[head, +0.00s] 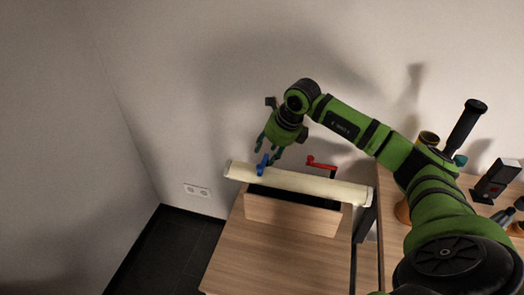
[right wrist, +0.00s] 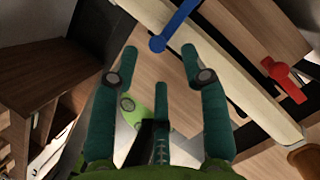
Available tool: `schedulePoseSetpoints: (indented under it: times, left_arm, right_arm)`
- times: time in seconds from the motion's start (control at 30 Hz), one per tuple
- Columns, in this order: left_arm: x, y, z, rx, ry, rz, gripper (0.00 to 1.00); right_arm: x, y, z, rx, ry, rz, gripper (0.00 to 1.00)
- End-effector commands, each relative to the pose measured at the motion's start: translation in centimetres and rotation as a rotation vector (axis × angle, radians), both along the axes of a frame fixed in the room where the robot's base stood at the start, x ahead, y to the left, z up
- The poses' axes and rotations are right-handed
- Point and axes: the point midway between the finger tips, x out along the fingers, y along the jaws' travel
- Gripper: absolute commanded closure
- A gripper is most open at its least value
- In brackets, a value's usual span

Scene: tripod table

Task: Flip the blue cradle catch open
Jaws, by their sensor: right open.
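The blue catch (head: 262,166) sits at the left part of a long cream tube (head: 300,183) and seems to lie across it. My right gripper (head: 270,142) is open and close above the blue catch, at its back side. In the right wrist view the catch (right wrist: 179,23) runs up and right from a round end, just beyond and between the open fingertips (right wrist: 157,48). No contact between fingers and catch shows. A red catch (head: 321,165) stands farther right along the tube; it also shows in the right wrist view (right wrist: 284,76). My left gripper is out of view.
The tube rests over a wooden box (head: 290,215) on a wooden table (head: 262,265). At right, another surface holds a dark device (head: 495,181) and several small items. A white wall with a socket (head: 197,190) stands behind. The floor at left is clear.

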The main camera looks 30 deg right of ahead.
Motion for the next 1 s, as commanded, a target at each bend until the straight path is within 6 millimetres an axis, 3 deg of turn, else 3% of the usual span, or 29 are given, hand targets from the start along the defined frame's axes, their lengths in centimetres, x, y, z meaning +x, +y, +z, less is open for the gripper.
schedulePoseSetpoints:
  times: [0.13, 0.3, 0.4, 0.6, 0.83, 0.87, 0.97, 1.0]
  left_arm:
    - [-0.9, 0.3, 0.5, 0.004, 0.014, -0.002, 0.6]
    - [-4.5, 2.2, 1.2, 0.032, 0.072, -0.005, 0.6]
    - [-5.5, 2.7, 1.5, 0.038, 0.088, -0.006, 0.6]
    - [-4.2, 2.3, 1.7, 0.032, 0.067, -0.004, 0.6]
    - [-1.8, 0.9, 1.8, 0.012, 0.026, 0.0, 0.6]
    - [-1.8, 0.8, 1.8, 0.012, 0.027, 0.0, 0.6]
    - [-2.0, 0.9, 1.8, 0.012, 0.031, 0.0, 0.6]
    - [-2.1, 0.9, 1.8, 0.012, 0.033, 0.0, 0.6]
  right_arm:
    - [0.4, 0.0, -1.2, -0.007, 0.009, -0.003, 0.54]
    - [1.3, 0.4, -3.7, -0.005, 0.009, -0.003, 0.54]
    - [1.9, 0.6, -4.9, -0.004, 0.007, -0.003, 0.54]
    - [2.3, 0.7, -6.4, -0.006, 0.006, -0.001, 0.54]
    - [2.4, 0.8, -6.5, -0.006, 0.005, -0.001, 0.54]
    - [2.4, 0.8, -6.5, -0.006, 0.005, -0.001, 0.58]
    - [2.4, 0.8, -6.5, -0.006, 0.004, -0.001, 0.98]
    - [2.4, 0.7, -6.5, -0.006, 0.004, -0.001, 1.0]
